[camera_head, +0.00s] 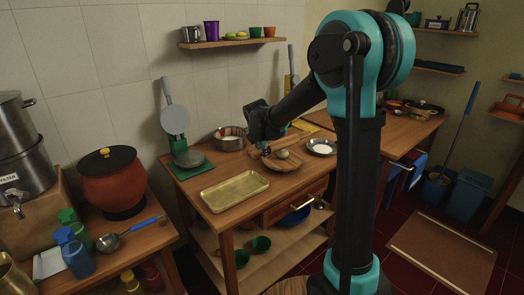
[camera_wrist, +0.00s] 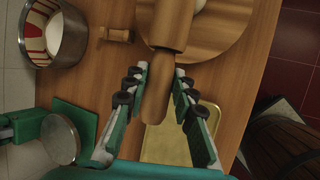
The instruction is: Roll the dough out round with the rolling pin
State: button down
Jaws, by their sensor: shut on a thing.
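The wooden rolling pin (camera_wrist: 168,28) lies lengthwise in the wrist view, its barrel over the round wooden board (camera_wrist: 228,32). My gripper (camera_wrist: 157,82) is shut on the pin's near handle (camera_wrist: 156,95), one finger on each side. The far end of the pin is out of the wrist view. The pale dough (camera_head: 283,154) is a small rounded lump on the board (camera_head: 292,163) in the head view. Only its edge (camera_wrist: 201,4) shows at the top of the wrist view, right of the barrel. In the head view my gripper (camera_head: 266,149) is at the board's left side.
A brass tray (camera_head: 229,191) lies on the table front left of the board. A metal pot (camera_wrist: 72,42) stands behind, and a press (camera_wrist: 60,138) on a green base stands left. A plate of white powder (camera_head: 321,147) is right of the board. A small wooden piece (camera_wrist: 115,34) lies near the pot.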

jog(key=shift+f, duration=1.55)
dwell(2.9)
jog(key=shift+r, duration=3.05)
jog(key=shift+f, duration=0.15)
jog(key=shift+s+d+f, duration=0.2)
jog(key=shift+s+f, duration=0.1)
jog(key=shift+f, duration=0.5)
jog(key=shift+s+d+f, duration=0.25)
jog(key=shift+f, duration=0.6)
jog(key=shift+s+d+f, duration=0.2)
jog(key=shift+s+f, duration=0.1)
jog(key=shift+f, duration=0.5)
